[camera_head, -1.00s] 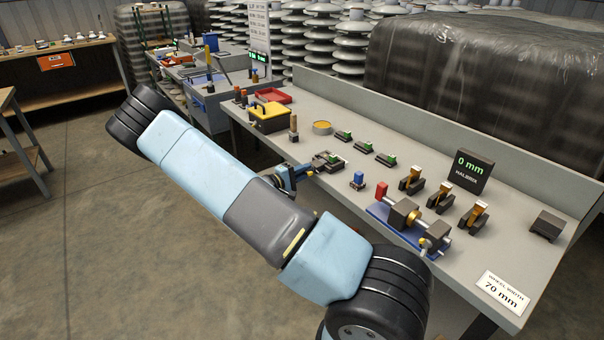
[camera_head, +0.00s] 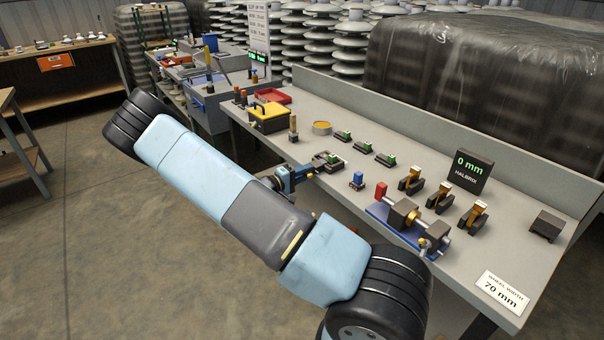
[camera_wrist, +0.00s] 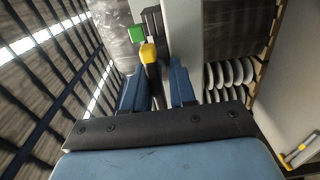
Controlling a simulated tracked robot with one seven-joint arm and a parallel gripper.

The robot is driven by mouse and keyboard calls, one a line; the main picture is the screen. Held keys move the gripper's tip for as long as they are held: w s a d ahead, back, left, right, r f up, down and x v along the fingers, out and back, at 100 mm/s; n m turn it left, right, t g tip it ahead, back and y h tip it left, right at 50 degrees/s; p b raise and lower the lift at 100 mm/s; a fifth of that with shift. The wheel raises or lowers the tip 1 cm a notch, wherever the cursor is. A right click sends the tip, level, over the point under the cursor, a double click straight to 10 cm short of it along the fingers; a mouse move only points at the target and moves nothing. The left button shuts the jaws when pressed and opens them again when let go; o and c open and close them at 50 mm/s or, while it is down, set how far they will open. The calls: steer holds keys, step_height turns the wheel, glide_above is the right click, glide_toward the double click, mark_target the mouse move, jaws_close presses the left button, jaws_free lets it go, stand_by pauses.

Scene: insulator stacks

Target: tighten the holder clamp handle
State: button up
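My gripper (camera_head: 310,171) is at the front edge of the bench, close to a dark holder block (camera_head: 328,160). In the wrist view, its two blue fingers (camera_wrist: 160,68) stand apart. A yellow-tipped dark handle (camera_wrist: 148,53) shows at the fingertips, nearer the left finger. It looks like the clamp handle, but I cannot tell whether a finger touches it. A green part (camera_wrist: 137,33) and a dark block show just beyond it.
A blue-based vise-like fixture (camera_head: 405,215) with a red end lies to the right. A small blue-topped part (camera_head: 357,180) stands between it and my gripper. Several green-topped blocks (camera_head: 364,146) and a yellow box (camera_head: 269,117) are behind.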

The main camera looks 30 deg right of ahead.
steer(key=o, duration=0.3)
steer(key=shift+w, duration=0.1)
steer(key=shift+a, duration=0.25)
steer(key=s+a, duration=0.2)
steer(key=a, duration=1.1)
steer(key=shift+s, duration=0.35)
